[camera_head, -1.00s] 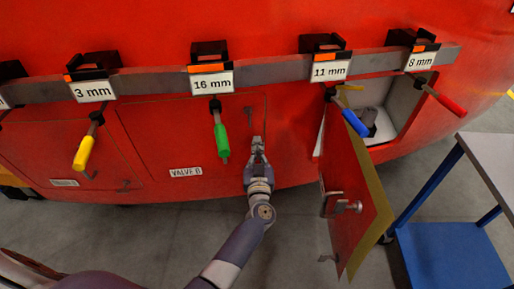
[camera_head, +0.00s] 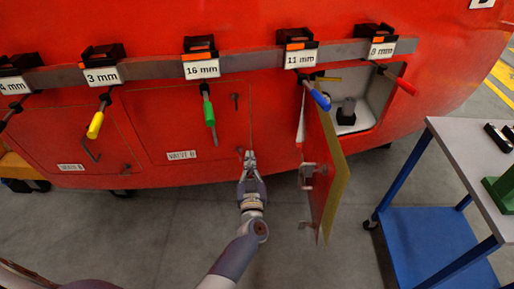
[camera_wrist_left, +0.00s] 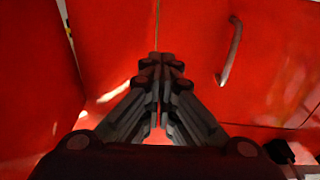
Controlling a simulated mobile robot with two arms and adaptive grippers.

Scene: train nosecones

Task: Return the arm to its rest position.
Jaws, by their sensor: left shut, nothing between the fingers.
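My left gripper (camera_head: 249,158) is shut and empty in the head view. It is in front of the lower part of the red train nosecone (camera_head: 130,100), between the closed VALVE B hatch (camera_head: 185,125) and the open hatch door (camera_head: 326,170). In the left wrist view the shut fingers (camera_wrist_left: 160,62) point at red panels, with a curved handle (camera_wrist_left: 231,50) to their right. I cannot tell whether the fingertips touch the panel. My right gripper is not in view.
A rail (camera_head: 150,72) holds several labelled tools with coloured handles, including a green handle (camera_head: 210,113) and a blue handle (camera_head: 320,100). The open compartment (camera_head: 365,112) holds a dark fitting. A cart with a blue shelf (camera_head: 430,250) stands at right. Grey floor (camera_head: 130,225) is clear.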

